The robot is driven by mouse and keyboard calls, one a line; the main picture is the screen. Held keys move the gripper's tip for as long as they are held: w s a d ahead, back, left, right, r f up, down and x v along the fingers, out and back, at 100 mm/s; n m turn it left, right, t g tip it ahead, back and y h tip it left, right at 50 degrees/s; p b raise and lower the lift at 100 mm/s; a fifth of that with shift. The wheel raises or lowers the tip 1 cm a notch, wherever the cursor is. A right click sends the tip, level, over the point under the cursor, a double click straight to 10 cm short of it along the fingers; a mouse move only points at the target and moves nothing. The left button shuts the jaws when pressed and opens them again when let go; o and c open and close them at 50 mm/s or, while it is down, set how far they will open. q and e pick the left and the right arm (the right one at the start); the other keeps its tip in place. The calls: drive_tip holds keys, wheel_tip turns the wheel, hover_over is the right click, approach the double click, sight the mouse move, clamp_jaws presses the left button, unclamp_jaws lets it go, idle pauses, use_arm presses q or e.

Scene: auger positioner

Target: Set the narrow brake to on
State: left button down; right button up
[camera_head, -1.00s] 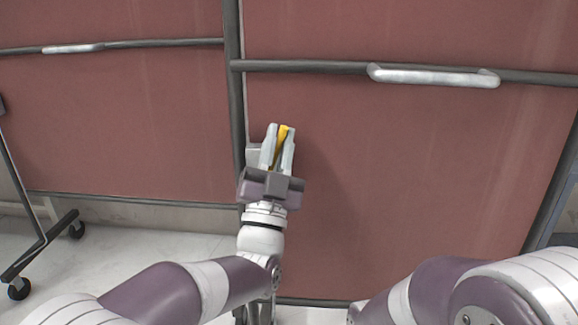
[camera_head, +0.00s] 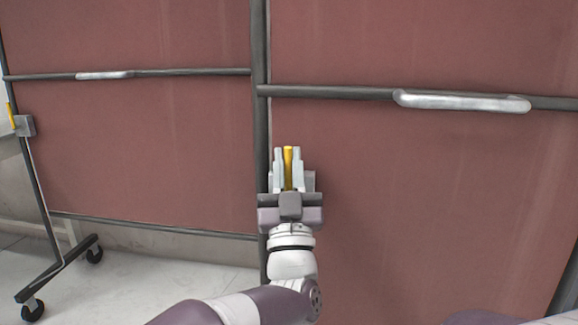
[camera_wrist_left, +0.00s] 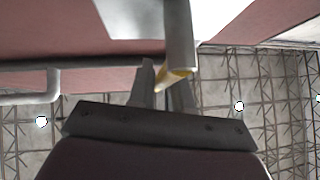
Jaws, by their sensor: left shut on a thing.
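A yellow brake lever (camera_head: 288,174) stands nearly upright by the dark middle post between two red panels. My left gripper (camera_head: 287,157) is shut on it, one pale finger on each side. The grey block at its base is mostly hidden behind the gripper. In the left wrist view the yellow lever (camera_wrist_left: 170,79) shows between the fingers (camera_wrist_left: 164,90), partly covered by a grey part. A second yellow lever (camera_head: 11,116) sits on a grey block at the far left frame. I cannot tell from any label which is the narrow one. My right gripper is out of view.
Dark horizontal rails cross the panels, with a silver handle (camera_head: 462,102) at the right and another silver handle (camera_head: 104,75) at the left. A wheeled foot (camera_head: 60,266) stands on the pale floor at left. The right panel (camera_head: 430,200) is clear in front.

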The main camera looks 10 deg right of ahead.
use_arm(q)
drive_tip(key=c, duration=1.2)
unclamp_jaws()
drive_tip(key=shift+o, duration=0.2)
